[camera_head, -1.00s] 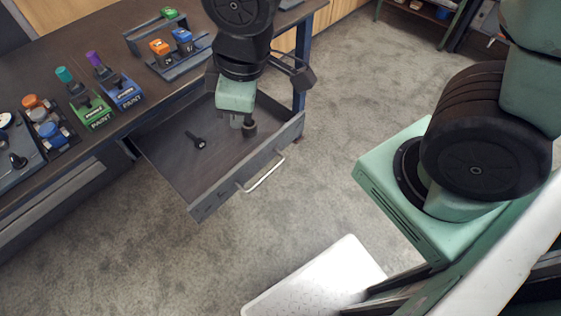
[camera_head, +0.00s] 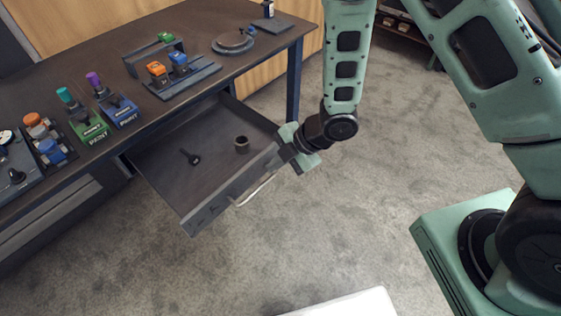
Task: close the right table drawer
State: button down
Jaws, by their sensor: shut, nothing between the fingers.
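The right table drawer (camera_head: 205,213) is pulled out from under the dark table (camera_head: 95,45), with its floor and inner walls showing. A pale bar handle (camera_head: 254,190) is on its front panel.
A table leg (camera_head: 293,82) stands behind the drawer's right side. Paint holders (camera_head: 118,108), a tool rack (camera_head: 180,80) and a round grey item (camera_head: 233,41) stand on the table. The carpet (camera_head: 300,250) before the drawer is clear. A white plate (camera_head: 350,304) shows at the bottom.

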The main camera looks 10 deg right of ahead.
aim_at(249, 183)
jog(key=x, duration=0.7)
jog(key=shift+a, duration=0.1)
